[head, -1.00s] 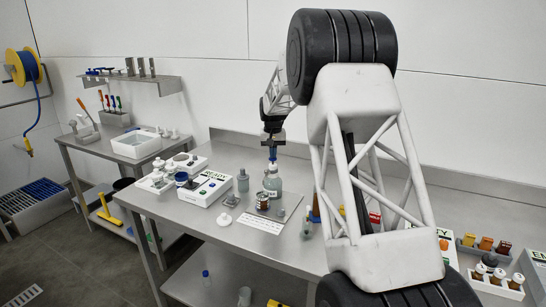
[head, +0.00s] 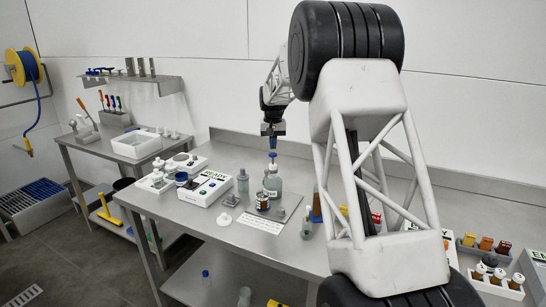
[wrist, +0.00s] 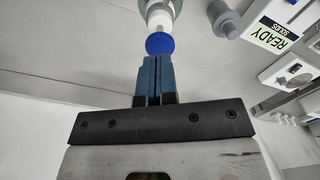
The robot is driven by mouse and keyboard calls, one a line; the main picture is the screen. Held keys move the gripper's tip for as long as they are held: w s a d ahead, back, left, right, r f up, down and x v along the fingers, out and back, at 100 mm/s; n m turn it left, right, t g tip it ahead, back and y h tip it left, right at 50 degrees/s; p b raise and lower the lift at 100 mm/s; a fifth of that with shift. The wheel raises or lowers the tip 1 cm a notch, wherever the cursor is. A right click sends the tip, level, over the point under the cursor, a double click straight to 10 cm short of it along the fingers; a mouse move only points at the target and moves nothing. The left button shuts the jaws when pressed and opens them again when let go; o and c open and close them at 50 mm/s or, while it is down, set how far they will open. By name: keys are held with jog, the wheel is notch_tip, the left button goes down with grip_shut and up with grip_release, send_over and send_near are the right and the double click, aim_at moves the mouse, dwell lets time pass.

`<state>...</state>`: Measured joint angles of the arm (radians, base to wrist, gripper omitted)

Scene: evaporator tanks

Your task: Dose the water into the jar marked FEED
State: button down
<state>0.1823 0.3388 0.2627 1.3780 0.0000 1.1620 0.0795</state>
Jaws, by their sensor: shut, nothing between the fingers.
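A grey-green bottle (head: 272,186) with a white neck and a blue knob (head: 272,156) on top stands upright on the steel bench; I cannot read its label. My gripper (head: 271,146) is above the knob, pointing down, with a small gap. In the wrist view, its blue fingers (wrist: 158,62) are pressed together with nothing between them, and the blue knob (wrist: 162,44) shows just past their tips. A small jar (head: 262,201) with a dark band stands in front of the bottle. I cannot make out the word FEED on any jar.
A white READY box (head: 205,188) and a grey bottle (head: 243,180) stand left of the knobbed bottle. A white card (head: 262,219) and a green-tinted bottle (head: 307,222) are in front. Racks of small bottles (head: 485,243) stand at right. A wall shelf (head: 130,85) hangs at back left.

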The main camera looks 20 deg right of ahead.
dwell(0.4)
jog(key=shift+r, duration=2.5)
jog(key=shift+s+a+r, duration=0.2)
jog(key=shift+s, duration=0.15)
jog(key=s+a+r, duration=0.3)
jog(key=s, duration=0.6)
jog(key=s+a+r+n+t, duration=0.15)
jog(key=s+a, duration=0.25)
jog(key=s, duration=0.6)
jog(key=s+a+r, duration=0.3)
jog(key=s, duration=0.6)
jog(key=s+a+f, duration=0.2)
jog(key=s+f, duration=0.1)
jog(key=s, duration=0.8)
jog(key=s+a+f+n, duration=0.1)
jog(key=s+f, duration=0.3)
jog(key=s, duration=0.7)
jog(key=s+a+f+t, duration=0.1)
jog(key=s+a+f, duration=0.2)
jog(key=s, duration=0.9)
jog(key=shift+f, duration=0.15)
